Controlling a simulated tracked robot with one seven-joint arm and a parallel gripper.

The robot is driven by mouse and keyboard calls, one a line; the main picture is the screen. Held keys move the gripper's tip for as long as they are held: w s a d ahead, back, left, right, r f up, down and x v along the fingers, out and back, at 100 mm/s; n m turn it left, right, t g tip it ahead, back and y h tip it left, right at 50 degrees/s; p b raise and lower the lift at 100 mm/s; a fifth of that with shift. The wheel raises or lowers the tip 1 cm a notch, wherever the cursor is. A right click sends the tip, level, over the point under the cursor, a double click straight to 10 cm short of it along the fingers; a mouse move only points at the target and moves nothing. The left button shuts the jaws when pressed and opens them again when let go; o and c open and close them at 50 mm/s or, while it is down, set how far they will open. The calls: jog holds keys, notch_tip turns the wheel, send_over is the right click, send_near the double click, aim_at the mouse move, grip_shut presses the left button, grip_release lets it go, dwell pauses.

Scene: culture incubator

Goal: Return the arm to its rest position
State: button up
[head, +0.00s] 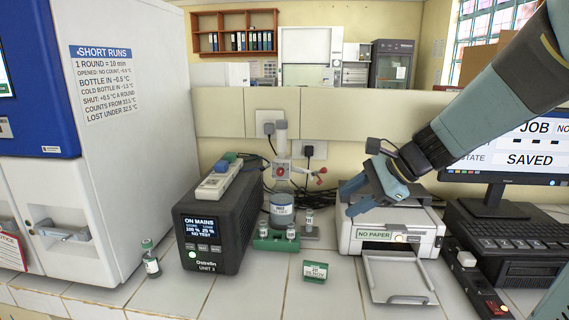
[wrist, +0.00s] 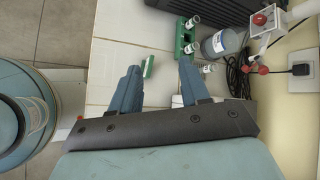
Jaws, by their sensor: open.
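My gripper (head: 352,198) hangs above the front left of the printer in the head view, at the end of my arm coming from the upper right. Its two blue fingers are apart, with nothing between them. In the wrist view my gripper (wrist: 158,82) also shows open and empty, pointing over the white tiled bench.
A printer (head: 372,237) labelled NO PAPER, a monitor (head: 520,150) and a keyboard (head: 497,232) stand right. A green rack (head: 268,244) with vials, a black UPS unit (head: 212,228) and a lone vial (head: 151,260) stand left. A white incubator (head: 135,150) fills the far left.

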jog(key=s+d+r+n+t+h, duration=0.1)
jog(key=s+d+r+n+h, duration=0.2)
jog(key=s+d+n+h, duration=0.5)
jog(key=s+n, duration=0.5)
jog(key=n, duration=0.1)
jog(key=shift+s+n+t, duration=0.25)
jog(key=shift+n+t, duration=0.15)
